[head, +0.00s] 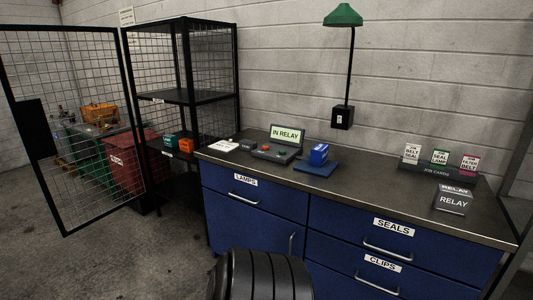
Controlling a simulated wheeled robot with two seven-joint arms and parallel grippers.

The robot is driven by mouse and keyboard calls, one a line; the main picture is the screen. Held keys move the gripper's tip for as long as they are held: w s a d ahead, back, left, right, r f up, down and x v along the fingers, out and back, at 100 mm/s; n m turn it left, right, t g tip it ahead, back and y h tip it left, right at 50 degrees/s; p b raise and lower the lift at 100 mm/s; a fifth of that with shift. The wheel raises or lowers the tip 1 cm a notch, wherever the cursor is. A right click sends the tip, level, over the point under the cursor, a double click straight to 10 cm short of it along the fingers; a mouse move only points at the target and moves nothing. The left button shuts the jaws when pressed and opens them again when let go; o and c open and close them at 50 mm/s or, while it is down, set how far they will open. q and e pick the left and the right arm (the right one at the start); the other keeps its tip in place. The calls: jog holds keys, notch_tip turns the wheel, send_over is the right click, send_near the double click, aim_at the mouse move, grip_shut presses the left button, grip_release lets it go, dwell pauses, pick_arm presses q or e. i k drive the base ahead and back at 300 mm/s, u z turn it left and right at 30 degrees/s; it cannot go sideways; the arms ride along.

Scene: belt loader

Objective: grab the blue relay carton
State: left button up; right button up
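A small blue carton (319,154) with a light marking on its front sits on a flat blue mat (313,170) on the dark worktop. A device with a lit screen reading "IN RELAY" (286,135) stands just left of the carton. A grey block labelled "RELAY" (452,203) sits near the worktop's right end. Neither of my grippers is in view, and nothing touches the carton.
The bench (375,198) has blue drawers labelled LAMPS, SEALS and CLIPS. A card stand (438,170) is at the back right. A green lamp (343,16) hangs above. A mesh cage door (75,130) stands open at left. The worktop's middle right is clear.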

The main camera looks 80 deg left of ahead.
aim_at(319, 155)
jog(key=u, duration=1.65)
jog(key=i, duration=1.25)
